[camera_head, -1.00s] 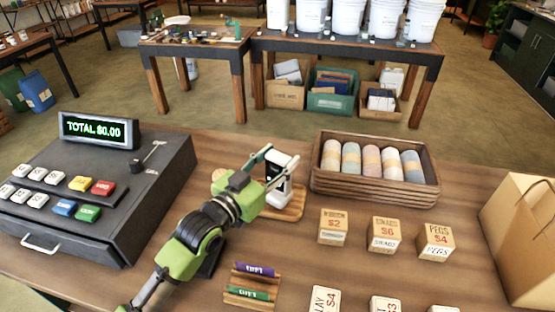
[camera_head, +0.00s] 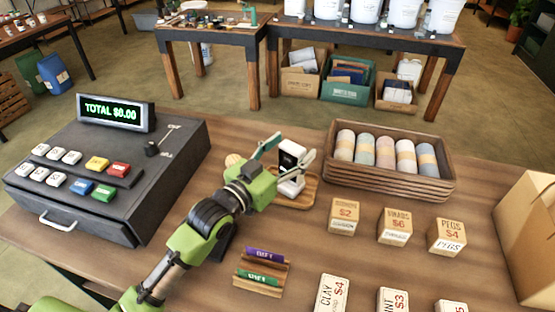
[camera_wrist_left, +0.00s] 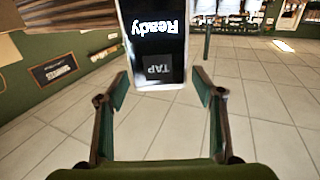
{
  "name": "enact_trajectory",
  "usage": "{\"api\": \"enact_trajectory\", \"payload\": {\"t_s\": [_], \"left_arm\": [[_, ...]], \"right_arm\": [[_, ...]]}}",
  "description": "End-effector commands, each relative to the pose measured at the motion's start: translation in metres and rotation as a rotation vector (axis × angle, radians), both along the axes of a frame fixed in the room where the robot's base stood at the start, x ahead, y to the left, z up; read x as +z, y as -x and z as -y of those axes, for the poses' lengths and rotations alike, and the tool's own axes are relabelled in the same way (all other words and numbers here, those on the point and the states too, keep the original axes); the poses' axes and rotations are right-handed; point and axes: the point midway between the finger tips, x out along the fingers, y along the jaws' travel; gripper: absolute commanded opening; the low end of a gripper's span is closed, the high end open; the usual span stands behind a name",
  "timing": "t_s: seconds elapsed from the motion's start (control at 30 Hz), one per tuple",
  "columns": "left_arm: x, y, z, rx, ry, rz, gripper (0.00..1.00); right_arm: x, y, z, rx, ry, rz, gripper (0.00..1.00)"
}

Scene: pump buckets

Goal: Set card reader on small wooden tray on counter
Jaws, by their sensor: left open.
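The card reader (camera_head: 291,184) is white with a black screen and stands upright, seemingly on the small wooden tray (camera_head: 308,191) on the counter. In the left wrist view the card reader (camera_wrist_left: 153,40) shows upside down, its screen reading "Ready" and "TAP". My left gripper (camera_head: 290,150) is open, with a green-grey finger on either side of the reader's upper part. In the left wrist view the open left gripper (camera_wrist_left: 161,90) has clear gaps beside the reader. The reader's lower part is partly hidden by the gripper. My right gripper is not in view.
A cash register (camera_head: 110,170) stands at the left. A wooden crate of rolled goods (camera_head: 390,185) sits just behind and right of the tray. Several price blocks (camera_head: 395,226), a small card rack (camera_head: 262,272) and a paper bag (camera_head: 528,235) stand on the counter (camera_head: 300,240).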

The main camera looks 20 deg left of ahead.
Motion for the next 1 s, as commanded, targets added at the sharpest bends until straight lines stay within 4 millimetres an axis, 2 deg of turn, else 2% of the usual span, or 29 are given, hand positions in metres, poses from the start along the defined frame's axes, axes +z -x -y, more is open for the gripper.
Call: {"api": "enact_trajectory", "payload": {"t_s": [0.3, 0.5, 0.7, 1.0], "left_arm": [[-0.005, 0.059, -0.024, -0.001, -0.003, -0.005, 0.62], [-0.004, 0.090, -0.037, 0.000, -0.002, -0.005, 0.62], [-0.002, 0.105, -0.044, 0.000, -0.001, -0.003, 0.62], [-0.001, 0.107, -0.045, 0.000, -0.001, -0.002, 0.62]], "right_arm": [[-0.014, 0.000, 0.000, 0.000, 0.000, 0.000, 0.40], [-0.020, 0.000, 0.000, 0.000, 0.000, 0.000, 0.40], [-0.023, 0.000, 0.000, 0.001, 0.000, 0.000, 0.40], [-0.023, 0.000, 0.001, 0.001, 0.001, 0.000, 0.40]]}}
